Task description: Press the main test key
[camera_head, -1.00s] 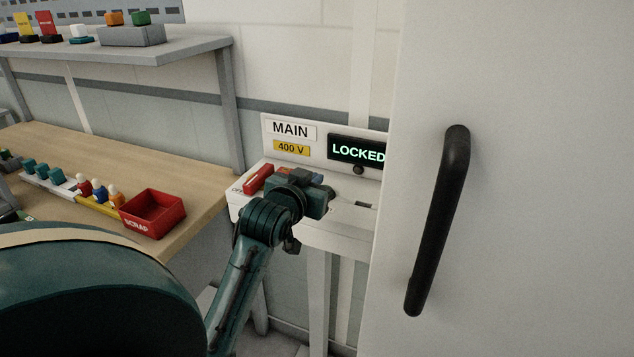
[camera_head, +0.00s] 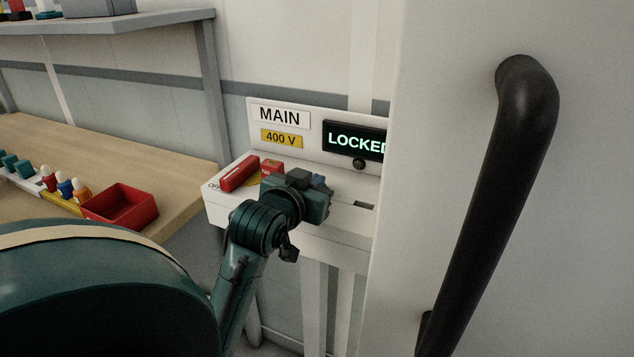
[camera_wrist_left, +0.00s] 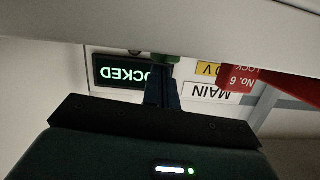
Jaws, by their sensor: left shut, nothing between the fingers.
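The main panel (camera_head: 222,205) is a white console with a "MAIN" label (camera_head: 280,116), a yellow "400 V" label (camera_head: 281,138) and a dark display (camera_head: 355,140) reading "LOCKED" in green. My left gripper (camera_head: 319,183) is shut and empty, over the console's top. In the left wrist view, its closed fingers (camera_wrist_left: 162,92) end at a small green part (camera_wrist_left: 166,58). I cannot tell whether they touch it, or whether it is the test key. The gripper hides part of the console top. My right gripper is not in view.
A red lever (camera_head: 240,173) lies left of the gripper; a red "LOCK No. 6" tag (camera_wrist_left: 242,80) shows in the wrist view. A large pale door with a black handle (camera_head: 500,190) blocks the right side. A wooden bench with a red scrap bin (camera_head: 120,206) stands left.

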